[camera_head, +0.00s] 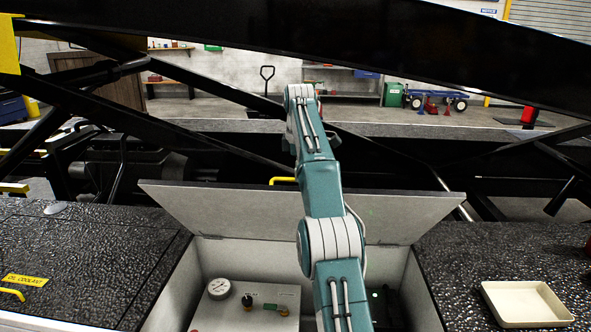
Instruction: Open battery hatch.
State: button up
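A wide grey hatch lid (220,212) stands raised and tilted back behind an open compartment. I see no label on it that names it as the battery hatch. A yellow handle (283,181) shows at its upper edge, partly behind my arm. Inside the compartment are a round white gauge (219,288), small fittings on a light box and a dark unit with a green light (376,295). My teal arm reaches over the compartment and past the lid. My gripper is mostly hidden behind the arm; its fingers and any contact with the lid cannot be made out.
A closed black textured cover labelled "oil coolant" (25,280), with a yellow handle (12,294), lies left. A cream tray (526,304) sits on the black deck at right. Dark loader beams (420,45) cross above and behind. A workshop floor lies beyond.

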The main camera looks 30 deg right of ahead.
jog(key=shift+w+d+f, duration=0.2)
jog(key=shift+d+f, duration=0.25)
jog(key=shift+d, duration=0.2)
jog(key=shift+a+r, duration=0.2)
jog(key=shift+a, duration=0.3)
